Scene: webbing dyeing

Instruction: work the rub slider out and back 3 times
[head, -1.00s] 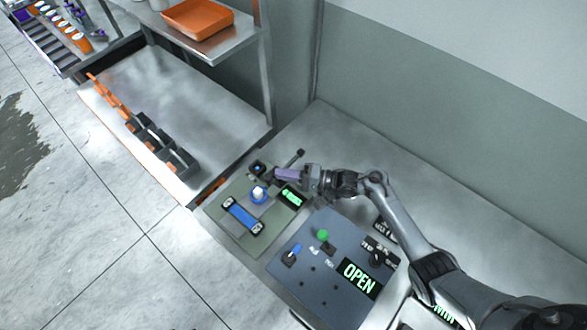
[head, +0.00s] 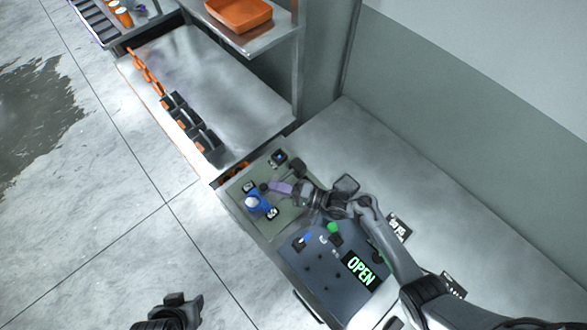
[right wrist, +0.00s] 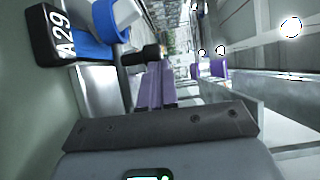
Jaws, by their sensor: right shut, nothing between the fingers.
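The rub slider is a blue carriage with a white top (head: 254,203) on the green plate (head: 236,188). It sits across the strip between two dark end blocks, near the plate's left edge. My right gripper (head: 272,187) has purple fingers, shut and empty, just right of the slider beside a small black knob. In the right wrist view, the black knob (right wrist: 143,55) is just beyond the fingertips (right wrist: 157,75), and the blue bracket with a white cylinder (right wrist: 112,22) is at upper left. Contact is unclear. My left gripper (head: 180,305) is low in the head view; its jaws are unclear.
A dark panel (head: 318,285) with an "OPEN" display (head: 361,269), a green button (head: 333,228) and a blue switch stands beside the plate. Black bins (head: 190,122) line the neighbouring bench. An orange tray (head: 238,14) is on a shelf. The counter at right is mostly clear.

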